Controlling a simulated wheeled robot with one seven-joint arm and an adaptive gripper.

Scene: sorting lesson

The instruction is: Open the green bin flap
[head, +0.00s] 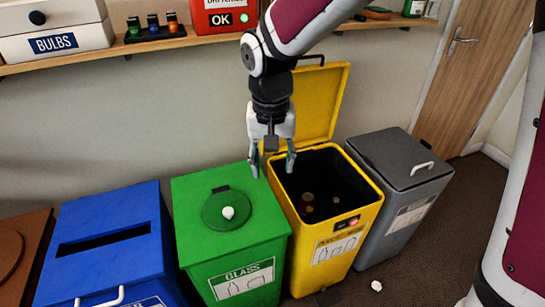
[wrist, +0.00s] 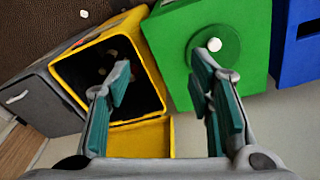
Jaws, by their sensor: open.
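The green bin (head: 205,250), marked GLASS, stands between the blue and yellow bins. Its round green flap (head: 215,213) with a white knob (head: 228,212) lies flat on the lid and looks closed. My gripper (head: 272,172) is open and empty, pointing down above the back edge of the yellow bin, to the right of the flap. In the wrist view the green bin (wrist: 165,45) is at upper right. The flap (wrist: 205,38) and its knob (wrist: 214,44) show just beyond the right fingertip. I cannot tell the height gap between fingers and bins.
The yellow bin (head: 298,228) has its lid (head: 318,100) raised, with several items inside. A blue bin (head: 75,215) with a slot is left; a grey closed bin (head: 425,178) is right. A wall shelf (head: 110,50) holds boxes. A white crumpled scrap (head: 376,286) lies on the floor.

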